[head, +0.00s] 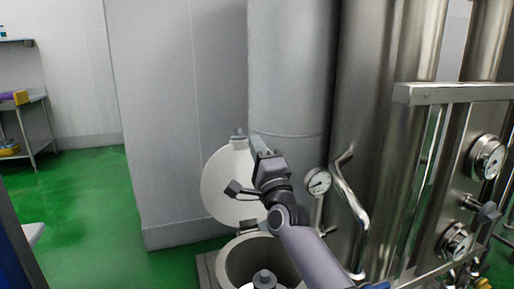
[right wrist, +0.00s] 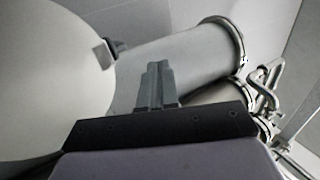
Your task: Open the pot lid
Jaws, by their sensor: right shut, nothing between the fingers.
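The pot (head: 235,262) stands at the bottom middle of the head view, with its round mouth uncovered. Its pale round lid (head: 222,190) is raised and stands tilted up behind the mouth. The lid also fills the left of the right wrist view (right wrist: 50,75). My right gripper (head: 257,146) is in front of the lid's upper right part, with its fingers together and empty. In the right wrist view its fingers (right wrist: 155,85) show closed beside the lid's edge; I cannot tell whether they touch it. My left gripper is not in view.
A large grey cylinder (head: 290,80) and steel tanks rise close behind the pot. A gauge (head: 318,181) and a bent pipe (head: 347,195) stand just right of my gripper. A steel frame with gauges (head: 487,157) is at the right. Green floor (head: 80,210) is clear at the left.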

